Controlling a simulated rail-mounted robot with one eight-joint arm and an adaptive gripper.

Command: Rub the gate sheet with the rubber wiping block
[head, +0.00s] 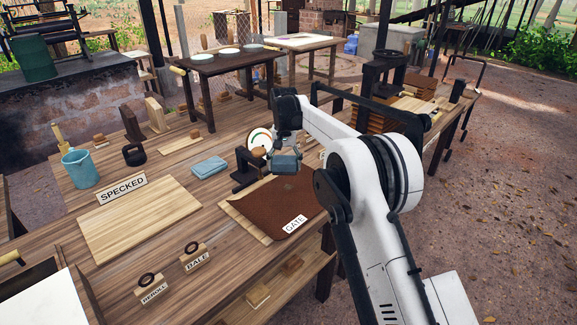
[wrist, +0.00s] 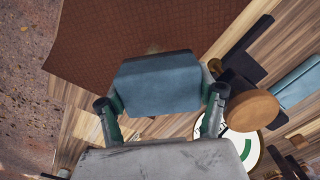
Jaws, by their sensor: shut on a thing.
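My gripper (head: 286,150) is shut on a blue-grey block, the rubber wiping block (head: 286,166). In the wrist view the block (wrist: 158,85) sits between the two green-and-dark fingers (wrist: 161,100). The gate sheet (head: 262,207) is a dark brown textured sheet lying on a pale board, with a "GATE" label (head: 295,224) at its front right. The sheet also fills the upper part of the wrist view (wrist: 120,35), behind the block. The block is at the sheet's far edge in the head view; I cannot tell whether it touches.
A dial gauge (head: 259,138) and a dark stand with a round wooden knob (head: 258,152) stand close left of my gripper. A folded blue cloth (head: 210,166), the "SPECKED" board (head: 135,222), a blue bucket (head: 80,168) and "DALE" stamp (head: 195,258) lie further left.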

